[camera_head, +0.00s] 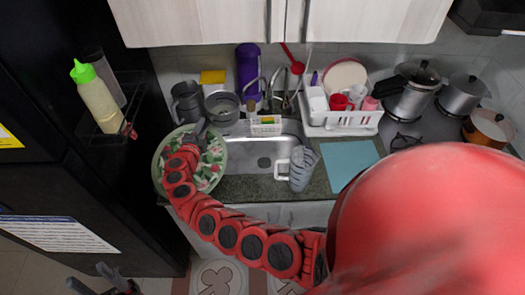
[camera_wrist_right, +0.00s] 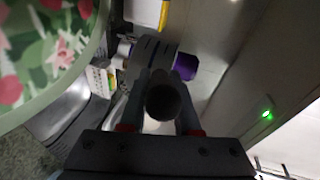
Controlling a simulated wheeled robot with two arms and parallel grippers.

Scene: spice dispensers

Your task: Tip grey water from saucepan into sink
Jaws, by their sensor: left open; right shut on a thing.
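The grey saucepan (camera_head: 222,109) is at the back left of the sink (camera_head: 262,160), beside the basin; it looks roughly level. I cannot tell whether it rests on the counter, and its water is not clearly visible. My right gripper (camera_head: 201,130) reaches over the floral tray and is shut on the saucepan's handle. In the right wrist view the dark round handle end (camera_wrist_right: 163,101) sits between the fingers, with the grey pan body beyond. My left gripper (camera_head: 90,276) is open and empty at the lower left, away from the counter.
A round floral tray (camera_head: 215,170) lies left of the sink, under my right arm. A grey pitcher (camera_head: 300,170) stands at the basin's right. A sponge caddy (camera_head: 265,126), faucet (camera_head: 297,68), purple bottle (camera_head: 248,62) and dish rack (camera_head: 318,128) are around the sink's back.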

